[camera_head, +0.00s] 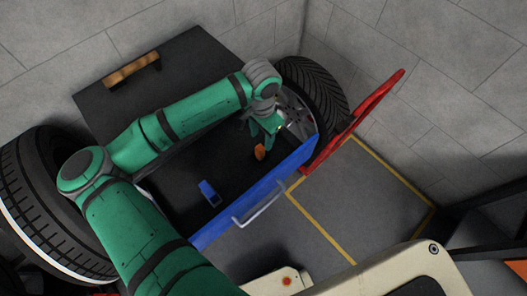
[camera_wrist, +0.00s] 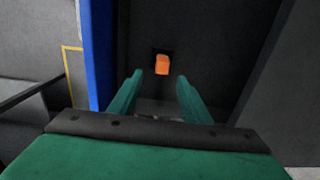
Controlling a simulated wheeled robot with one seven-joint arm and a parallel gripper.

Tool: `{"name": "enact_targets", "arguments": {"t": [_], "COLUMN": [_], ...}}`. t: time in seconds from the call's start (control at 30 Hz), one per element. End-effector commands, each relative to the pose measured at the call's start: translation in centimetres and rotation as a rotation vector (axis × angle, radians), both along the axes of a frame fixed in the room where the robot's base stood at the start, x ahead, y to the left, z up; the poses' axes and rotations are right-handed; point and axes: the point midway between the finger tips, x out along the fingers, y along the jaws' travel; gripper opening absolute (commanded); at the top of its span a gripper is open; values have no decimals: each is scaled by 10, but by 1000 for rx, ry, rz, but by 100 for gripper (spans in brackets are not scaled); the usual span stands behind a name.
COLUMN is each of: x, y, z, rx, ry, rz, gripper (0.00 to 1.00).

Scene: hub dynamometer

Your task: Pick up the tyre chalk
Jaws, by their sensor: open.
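A small orange block (camera_head: 260,152), which looks like the tyre chalk, lies on the dark floor of an open blue-fronted drawer (camera_head: 258,190). In the wrist view the orange block (camera_wrist: 161,64) sits ahead of my fingertips, centred between them, with a dark shadow or dark patch around it. My gripper (camera_head: 264,130) is open and empty over the right part of the drawer, close to the orange block but apart from it. The two green fingers (camera_wrist: 159,80) are spread. The exact height above the drawer floor is hard to tell.
A blue object (camera_head: 209,192) lies in the drawer's left part. The drawer front has a metal handle (camera_head: 260,205). A wheel with tyre (camera_head: 313,92) and a red frame (camera_head: 352,122) stand at the right. A brown-handled item (camera_head: 132,70) rests on the dark cabinet top.

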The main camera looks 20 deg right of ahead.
Motion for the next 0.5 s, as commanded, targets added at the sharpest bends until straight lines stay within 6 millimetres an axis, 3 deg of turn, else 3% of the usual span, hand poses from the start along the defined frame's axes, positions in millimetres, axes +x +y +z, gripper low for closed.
{"name": "enact_targets", "arguments": {"t": [0.23,0.5], "x": [0,1], "y": [2,3], "z": [-36,-54], "rx": [-2,-2], "ry": [2,0], "rz": [3,4], "gripper": [44,44]}}
